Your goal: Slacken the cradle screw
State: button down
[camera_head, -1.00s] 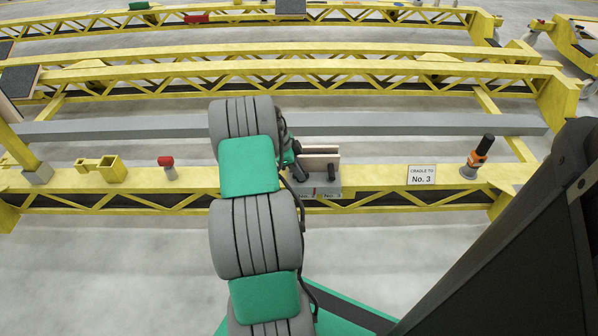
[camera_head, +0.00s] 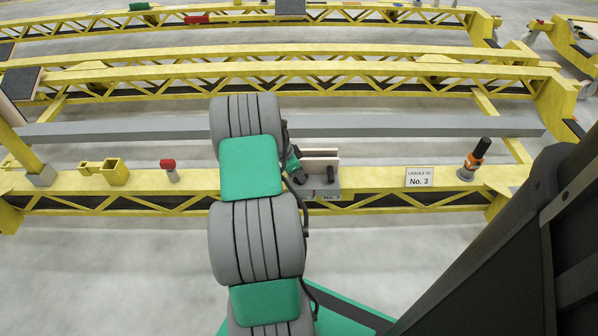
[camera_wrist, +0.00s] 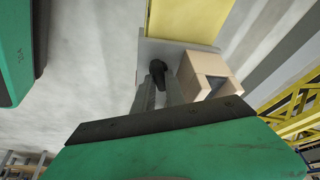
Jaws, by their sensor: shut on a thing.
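The cradle (camera_head: 320,154) has pale wooden jaws on a grey block and stands on the near yellow beam. In the wrist view the black-handled screw (camera_wrist: 157,67) stands on the grey plate beside the wooden block (camera_wrist: 208,76). My gripper (camera_wrist: 160,88) has its two grey fingers either side of the black handle, shut on it. In the head view my arm hides the left part of the cradle and most of the gripper. The marks on the block's front are too small to read fully.
A red-topped knob (camera_head: 168,165) and a yellow bracket (camera_head: 116,172) sit on the beam to the left. An orange and black handle (camera_head: 477,157) stands on the right. A long grey bar (camera_head: 400,126) runs behind the cradle. Further yellow trusses lie beyond.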

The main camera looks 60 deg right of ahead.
jog(key=n+p, duration=0.1)
jog(key=n, duration=0.1)
jog(key=n+t+p, duration=0.1)
jog(key=n, duration=0.1)
jog(key=n+t+h+p, duration=0.1)
jog(key=n, duration=0.1)
jog(key=shift+s+a+r+n, duration=0.1)
jog(key=shift+s+a+n, duration=0.05)
jog(key=shift+s+n, duration=0.15)
jog(key=n+t+p, duration=0.1)
jog(key=n, duration=0.2)
jog(key=shift+s, duration=0.1)
jog(key=shift+n+t+p, duration=0.45)
jog(key=shift+n+t, duration=0.15)
jog(key=shift+n, duration=0.7)
jog(key=shift+f, duration=0.2)
jog(key=c, duration=1.6)
grip_release()
jog(key=shift+c, duration=0.2)
jog(key=shift+r, duration=0.2)
jog(key=p+v, duration=0.3)
jog(key=v, duration=0.4)
jog(key=shift+r, duration=0.25)
jog(key=shift+s+a, duration=0.1)
jog(key=shift+s, duration=0.05)
